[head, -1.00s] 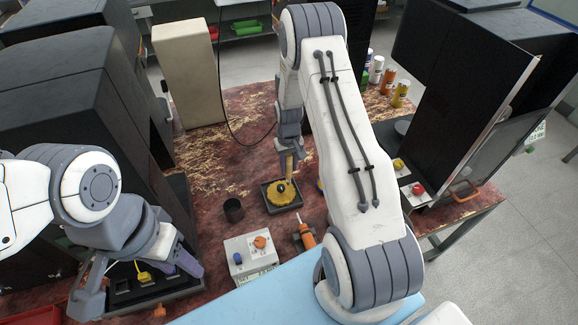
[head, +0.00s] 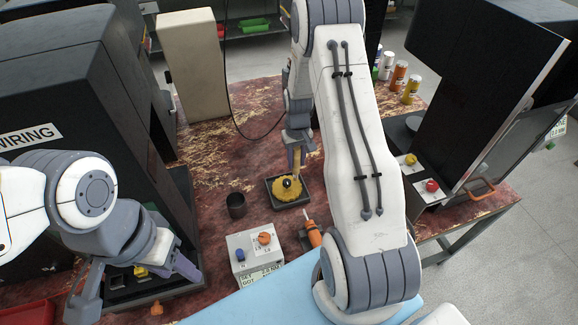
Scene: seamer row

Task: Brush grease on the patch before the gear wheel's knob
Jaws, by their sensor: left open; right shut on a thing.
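The yellow gear wheel (head: 285,189) lies in a dark square tray (head: 294,203) on the red worktable, with a dark knob (head: 287,182) at its middle. My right gripper (head: 297,153) is shut on a thin tan-handled tool, likely the brush (head: 297,160), and holds it upright over the far right side of the wheel. The brush's lower tip is close to the wheel; I cannot tell whether it touches. The grease patch cannot be made out. My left gripper (head: 130,290) is open and empty at the lower left, away from the wheel.
A dark cup (head: 236,205) stands left of the tray. A control box (head: 254,250) with blue and orange knobs and an orange-handled tool (head: 312,233) are in front. Black machines flank the table left and right. Several cans (head: 397,78) stand at the back right.

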